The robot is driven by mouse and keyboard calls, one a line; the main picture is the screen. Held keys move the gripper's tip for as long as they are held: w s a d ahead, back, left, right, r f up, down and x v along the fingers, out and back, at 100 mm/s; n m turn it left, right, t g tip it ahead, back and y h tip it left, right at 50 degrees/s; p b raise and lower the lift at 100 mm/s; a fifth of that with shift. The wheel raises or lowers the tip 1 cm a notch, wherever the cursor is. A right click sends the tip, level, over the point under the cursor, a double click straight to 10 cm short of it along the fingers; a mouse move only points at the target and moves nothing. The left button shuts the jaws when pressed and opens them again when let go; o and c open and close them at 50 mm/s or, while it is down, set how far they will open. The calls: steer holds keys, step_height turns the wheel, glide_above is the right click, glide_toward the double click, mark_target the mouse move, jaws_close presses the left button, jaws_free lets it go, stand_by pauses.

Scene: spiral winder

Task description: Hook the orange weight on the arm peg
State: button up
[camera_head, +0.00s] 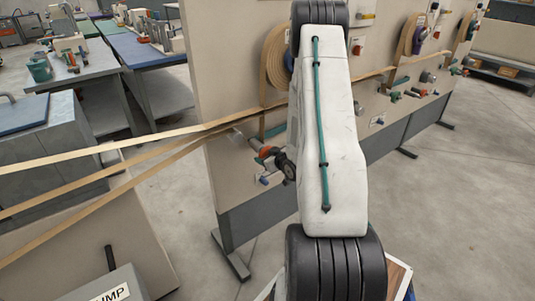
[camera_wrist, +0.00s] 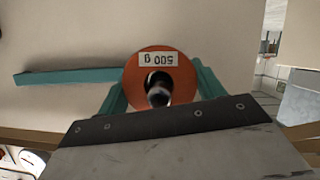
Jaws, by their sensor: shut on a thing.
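The orange weight (camera_wrist: 134,76), with an upside-down "500 g" label, is in the middle of the wrist view. A dark round stem (camera_wrist: 158,92) sticks out of its centre towards the camera. My gripper (camera_wrist: 160,82) is shut on the weight, one teal finger on each side. A teal arm (camera_wrist: 65,76) lies along the panel behind the weight in the wrist view. I cannot make out its peg, or whether the weight touches it.
The beige panel (camera_head: 232,180) stands upright on a grey base. Tan strips (camera_head: 100,150) run from the left to the panel, near my gripper. A tan coil (camera_head: 274,62) is mounted above. Workbenches (camera_head: 80,75) stand at the back left. Bare floor lies right of the panel.

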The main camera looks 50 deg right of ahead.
steer(key=shift+f, duration=1.25)
steer(key=o, duration=2)
steer(key=shift+f, duration=0.1)
steer(key=shift+c, duration=0.2)
steer(key=v, duration=0.7)
steer(key=shift+s+a+r, duration=0.15)
steer(key=shift+s+r, duration=0.1)
